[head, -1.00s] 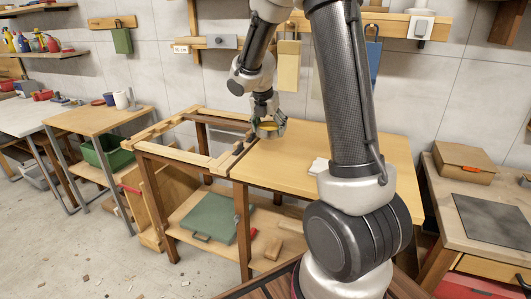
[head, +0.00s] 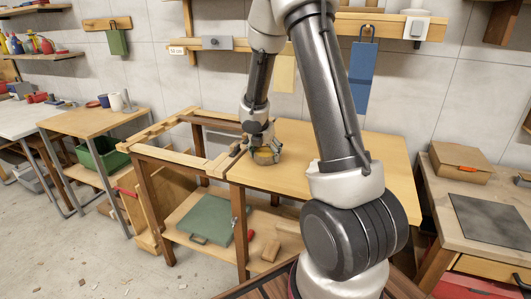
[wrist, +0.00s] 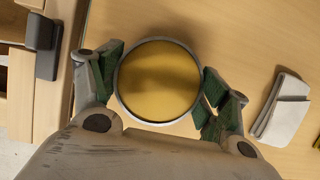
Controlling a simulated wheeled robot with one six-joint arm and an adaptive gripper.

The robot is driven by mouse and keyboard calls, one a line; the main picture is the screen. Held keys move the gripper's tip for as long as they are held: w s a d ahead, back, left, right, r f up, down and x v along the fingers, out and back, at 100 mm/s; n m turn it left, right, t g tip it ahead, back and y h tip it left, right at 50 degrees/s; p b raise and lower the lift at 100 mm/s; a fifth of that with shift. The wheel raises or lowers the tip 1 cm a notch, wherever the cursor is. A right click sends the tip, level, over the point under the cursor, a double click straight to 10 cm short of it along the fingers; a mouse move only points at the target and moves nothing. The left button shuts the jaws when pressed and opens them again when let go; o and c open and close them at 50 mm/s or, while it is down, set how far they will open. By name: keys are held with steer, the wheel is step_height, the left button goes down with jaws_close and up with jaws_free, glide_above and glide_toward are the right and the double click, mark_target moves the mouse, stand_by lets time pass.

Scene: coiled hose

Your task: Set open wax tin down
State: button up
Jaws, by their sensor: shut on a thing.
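The open wax tin (wrist: 160,82) is a round, shallow tin with a grey metal rim, filled with yellow-brown wax. In the wrist view it sits level between the green-padded fingers of my gripper (wrist: 158,88), which is shut on its sides. In the head view the tin (head: 264,156) is at the tip of my gripper (head: 264,150), low over the left part of the wooden bench top (head: 345,165). I cannot tell whether the tin's underside touches the bench.
A folded whitish cloth (wrist: 281,108) lies on the bench right of the tin in the wrist view. A dark grey block-like part (wrist: 42,45) is at the bench's left edge. An open wooden frame (head: 150,140) adjoins the bench's left side. Much of the bench top is clear.

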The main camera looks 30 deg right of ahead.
steer(key=o, duration=1.5)
steer(key=shift+f, duration=0.1)
steer(key=v, duration=1.2)
steer(key=s+r+m, duration=0.9)
steer(key=s+m, duration=0.2)
steer(key=s, duration=0.1)
steer(key=s+a+r+m+y, duration=0.1)
steer(key=s+m, duration=0.4)
steer(key=s+a+m+t+y, duration=0.1)
steer(key=s+m, duration=0.3)
steer(key=s, duration=0.1)
steer(key=s+a+r+m+y, duration=0.1)
steer(key=s+m, duration=0.4)
steer(key=s, duration=0.1)
steer(key=shift+a+r+m, duration=0.3)
steer(key=shift+a, duration=0.1)
